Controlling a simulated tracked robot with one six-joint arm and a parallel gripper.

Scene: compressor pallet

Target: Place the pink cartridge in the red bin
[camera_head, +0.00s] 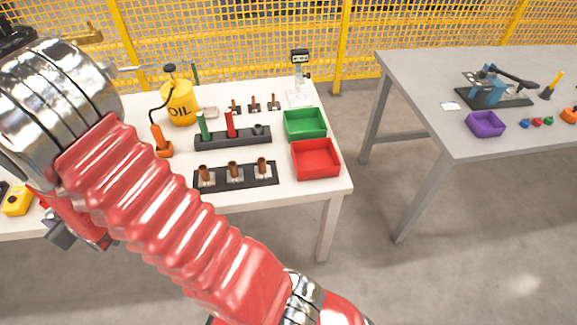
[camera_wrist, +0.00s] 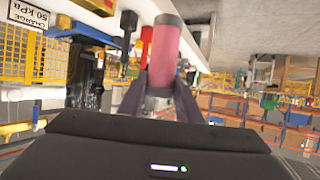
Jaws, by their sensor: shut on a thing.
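The pink cartridge (camera_wrist: 165,55) shows in the wrist view as a pink cylinder with a greyish end cap. My gripper (camera_wrist: 158,92) is shut on it, with a dark finger on each side of its lower part. In the head view the cartridge is not visible, and my red arm hides much of the left side. The red bin (camera_head: 318,174) stands at the right front corner of the near table, open at the top and empty. The arm's end is at the far left of the head view, well away from the bin.
A green bin (camera_head: 305,134) stands right behind the red bin. A dark rack (camera_head: 233,139) holds a green and a red cylinder. A front rack (camera_head: 236,183) holds copper-coloured pieces. A yellow oil can (camera_head: 180,108) stands behind. A grey table (camera_head: 440,100) is at right.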

